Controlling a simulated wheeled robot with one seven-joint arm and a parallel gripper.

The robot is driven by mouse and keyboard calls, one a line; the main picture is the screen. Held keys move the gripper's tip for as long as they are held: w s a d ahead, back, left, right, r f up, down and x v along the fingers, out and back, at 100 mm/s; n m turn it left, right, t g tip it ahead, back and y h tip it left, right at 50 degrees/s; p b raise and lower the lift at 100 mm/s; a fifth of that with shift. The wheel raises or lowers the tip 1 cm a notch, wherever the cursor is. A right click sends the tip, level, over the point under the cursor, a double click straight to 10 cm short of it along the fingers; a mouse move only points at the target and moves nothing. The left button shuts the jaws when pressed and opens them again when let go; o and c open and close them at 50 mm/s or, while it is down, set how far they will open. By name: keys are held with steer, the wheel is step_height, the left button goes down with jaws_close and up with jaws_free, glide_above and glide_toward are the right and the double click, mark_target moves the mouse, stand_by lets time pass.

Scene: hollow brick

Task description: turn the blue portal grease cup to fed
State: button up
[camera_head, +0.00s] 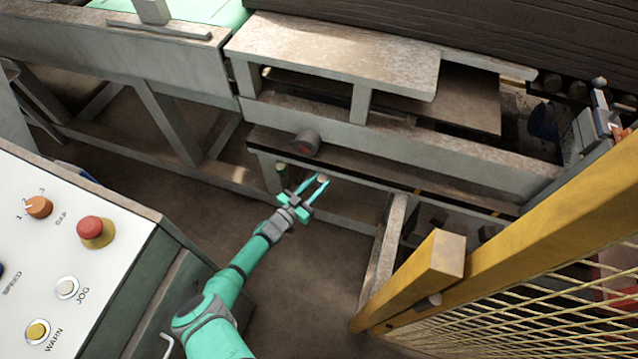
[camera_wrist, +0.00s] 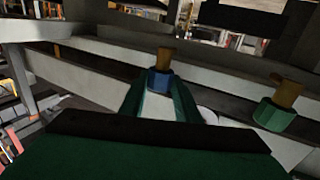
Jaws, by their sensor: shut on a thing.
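The blue portal grease cup (camera_wrist: 160,82) sits between the tips of my gripper's green fingers in the wrist view, with a brass-coloured stem above it. My gripper (camera_wrist: 160,100) is shut on this cup. In the head view my gripper (camera_head: 312,188) reaches to the underside of the grey machine beam, where the cup is small and partly hidden by the fingers. No mark showing the cup's turned position is readable.
A green grease cup (camera_wrist: 274,113) with a similar stem is to the right in the wrist view. The grey beam (camera_head: 400,140) runs above my gripper. A control panel (camera_head: 70,240) stands at left, a yellow mesh guard (camera_head: 520,270) at right. Open floor lies between.

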steer(key=shift+m+g+h, duration=0.6)
steer(key=shift+h, duration=0.1)
steer(key=o, duration=1)
steer(key=shift+a, duration=0.1)
steer(key=shift+o, duration=0.2)
steer(key=shift+n+t+y, duration=0.3)
steer(key=shift+y, duration=0.1)
steer(key=shift+s+n+t+y, duration=0.1)
steer(key=shift+n+t+y, duration=0.7)
steer(key=shift+n+y, duration=0.1)
steer(key=shift+s+d+n+t+y, duration=0.1)
steer(key=shift+d+n+t+y, duration=0.15)
steer(key=shift+n+t+y, duration=0.7)
steer(key=shift+d+n+t+y, duration=0.3)
steer(key=shift+n+y, duration=0.75)
steer(key=shift+y, duration=1)
